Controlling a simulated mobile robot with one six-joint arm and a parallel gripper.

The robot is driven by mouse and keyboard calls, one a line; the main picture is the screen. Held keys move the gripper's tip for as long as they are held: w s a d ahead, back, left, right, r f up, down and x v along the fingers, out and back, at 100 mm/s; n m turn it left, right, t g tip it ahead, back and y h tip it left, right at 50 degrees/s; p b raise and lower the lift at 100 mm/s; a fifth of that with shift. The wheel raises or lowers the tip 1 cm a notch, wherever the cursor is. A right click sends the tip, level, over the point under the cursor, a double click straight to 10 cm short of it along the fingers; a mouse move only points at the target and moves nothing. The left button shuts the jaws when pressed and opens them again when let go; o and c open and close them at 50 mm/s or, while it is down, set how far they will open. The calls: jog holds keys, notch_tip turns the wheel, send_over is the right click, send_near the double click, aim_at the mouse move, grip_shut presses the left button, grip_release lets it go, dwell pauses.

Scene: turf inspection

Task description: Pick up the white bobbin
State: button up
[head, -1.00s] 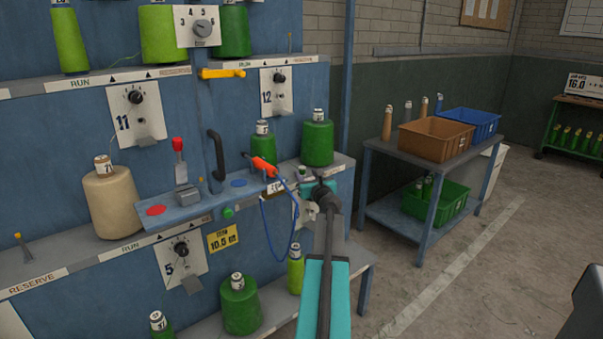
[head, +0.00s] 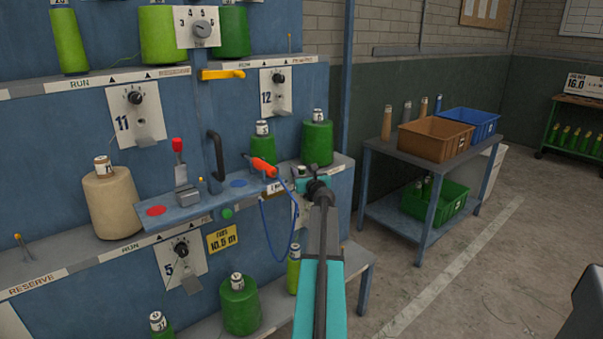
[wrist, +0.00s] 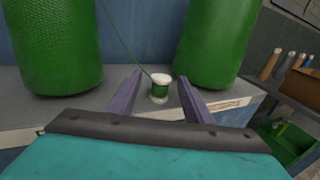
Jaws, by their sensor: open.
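The small bobbin has white ends and a band of green thread. In the wrist view the white bobbin (wrist: 160,94) stands upright on the grey shelf (wrist: 50,108) between two large green cones. A thin green thread runs from it up to the left. My gripper (wrist: 160,80) is open, with one purple-grey finger on each side of the bobbin in the picture. Gaps show on both sides, and I cannot tell how far the fingertips reach past it. In the head view my gripper (head: 306,184) is at the shelf's right end, its fingers mostly hidden.
A large green cone (wrist: 55,45) stands left of the bobbin and another (wrist: 215,40) close behind it at right. An orange tool (head: 263,167) with a hanging blue cable is left of my gripper. A side table (head: 430,165) with bins stands right.

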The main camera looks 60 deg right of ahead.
jog(key=shift+w+d, duration=0.5)
jog(key=shift+w, duration=0.05)
jog(key=c, duration=1.1)
